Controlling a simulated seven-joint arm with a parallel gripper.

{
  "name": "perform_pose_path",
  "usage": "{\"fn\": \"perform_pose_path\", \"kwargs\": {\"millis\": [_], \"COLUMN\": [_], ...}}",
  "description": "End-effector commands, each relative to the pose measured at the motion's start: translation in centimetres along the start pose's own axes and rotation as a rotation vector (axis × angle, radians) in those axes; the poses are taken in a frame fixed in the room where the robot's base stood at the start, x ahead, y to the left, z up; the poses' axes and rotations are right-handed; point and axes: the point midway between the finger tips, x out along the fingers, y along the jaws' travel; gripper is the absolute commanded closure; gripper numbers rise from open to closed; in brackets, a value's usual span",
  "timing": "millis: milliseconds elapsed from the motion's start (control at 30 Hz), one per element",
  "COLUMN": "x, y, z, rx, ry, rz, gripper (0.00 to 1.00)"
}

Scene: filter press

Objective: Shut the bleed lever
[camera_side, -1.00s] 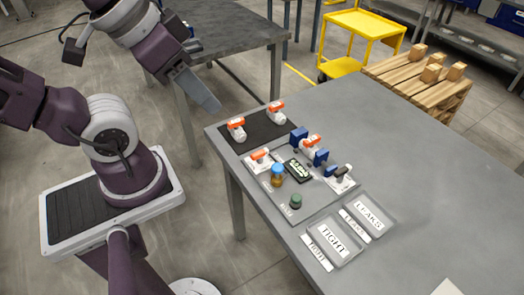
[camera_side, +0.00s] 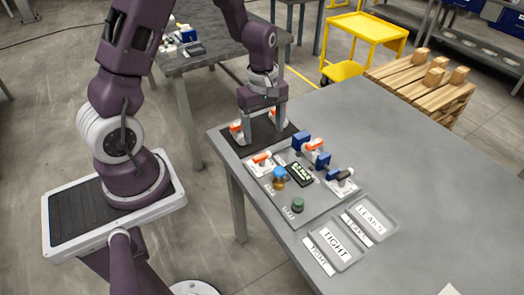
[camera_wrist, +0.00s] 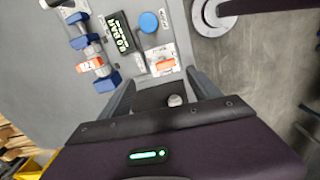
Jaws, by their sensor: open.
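Two small lever fittings lie on the grey board: one white with an orange lever (camera_side: 262,158) on the left, one white with a dark lever (camera_side: 343,174) on the right. Their labels are too small to read, so I cannot tell which is the bleed lever. The orange-levered fitting also shows in the wrist view (camera_wrist: 160,58), just beyond my fingertips. My gripper (camera_side: 261,132) is open, pointing down over the black mat (camera_side: 262,137). Its fingers (camera_wrist: 163,92) stand apart in the wrist view, with a white rounded part between them, lower down. Orange-and-white valves on the mat are partly hidden.
A valve (camera_side: 315,146) sits between blue clamps on the board. Trays marked TIGHT (camera_side: 335,246) and LEAKS (camera_side: 370,217) lie in front.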

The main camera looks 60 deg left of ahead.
Motion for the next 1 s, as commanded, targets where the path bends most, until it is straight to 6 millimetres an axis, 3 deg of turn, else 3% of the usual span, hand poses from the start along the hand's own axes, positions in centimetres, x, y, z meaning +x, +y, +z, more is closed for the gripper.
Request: {"fn": "perform_pose_path", "kwargs": {"millis": [100, 433, 767, 867, 1000], "x": [2.2, 7.9, 9.0, 9.0, 9.0], "y": [-0.2, -0.5, -0.4, -0.4, -0.4], "z": [-0.7, -0.7, -0.7, -0.7, -0.7], "rx": [-0.074, -0.077, -0.075, -0.075, -0.075], "ry": [0.002, 0.001, 0.001, 0.001, 0.001], "rz": [-0.027, -0.031, -0.027, -0.027, -0.027], "gripper": [0.27, 0.27, 0.27, 0.41, 0.69]}}
